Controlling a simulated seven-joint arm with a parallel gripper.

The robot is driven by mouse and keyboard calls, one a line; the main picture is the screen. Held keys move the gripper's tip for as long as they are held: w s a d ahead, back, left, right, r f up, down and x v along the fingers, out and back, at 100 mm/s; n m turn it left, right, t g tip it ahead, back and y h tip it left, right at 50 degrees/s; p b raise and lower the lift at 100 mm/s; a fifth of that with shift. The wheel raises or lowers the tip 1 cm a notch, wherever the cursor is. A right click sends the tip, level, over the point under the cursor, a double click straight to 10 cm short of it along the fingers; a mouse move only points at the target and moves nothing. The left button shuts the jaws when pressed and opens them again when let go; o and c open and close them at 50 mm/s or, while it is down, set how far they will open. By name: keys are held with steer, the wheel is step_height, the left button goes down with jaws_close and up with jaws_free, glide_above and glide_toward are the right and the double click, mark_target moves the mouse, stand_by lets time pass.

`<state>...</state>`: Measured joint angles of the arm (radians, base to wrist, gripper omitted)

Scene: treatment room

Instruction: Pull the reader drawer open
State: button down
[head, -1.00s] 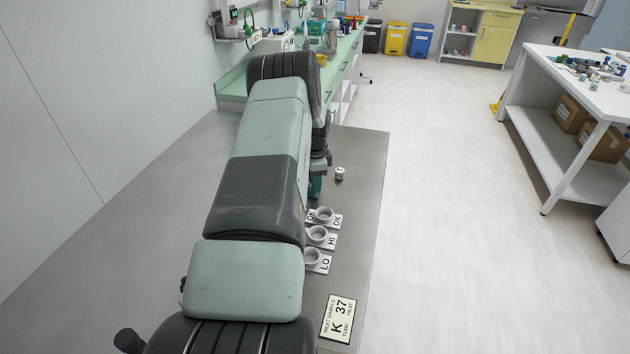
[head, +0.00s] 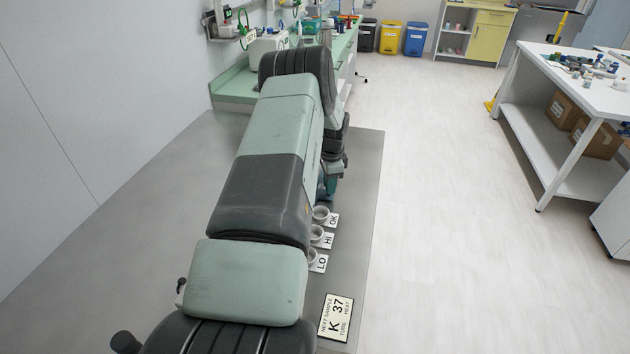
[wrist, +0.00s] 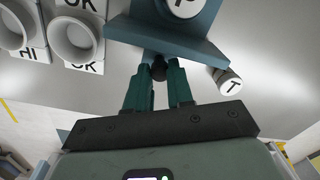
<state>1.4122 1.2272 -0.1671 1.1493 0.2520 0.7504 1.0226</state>
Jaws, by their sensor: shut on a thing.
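In the wrist view the blue reader drawer (wrist: 165,38) is at the top, with a round white piece marked with a partly cut-off letter on it. A small dark knob (wrist: 158,70) sticks out from its near side. My gripper (wrist: 158,78) has its two teal fingers closed on this knob. In the head view my arm covers most of the reader and the fingers, so how far the drawer stands out cannot be told there.
A white-capped cylinder marked T (wrist: 229,82) lies close right of the fingers. Cups with OK (head: 321,214), HI (head: 317,234) and LO labels stand on the grey bench (head: 362,200). A K 37 sign (head: 337,316) lies nearer. The bench's right side is clear.

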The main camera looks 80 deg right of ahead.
steer(key=shift+s, duration=0.7)
steer(key=c, duration=1.3)
jaws_free()
steer(key=shift+o, duration=0.2)
step_height(320, 180, up, 11)
steer(key=shift+a, duration=0.15)
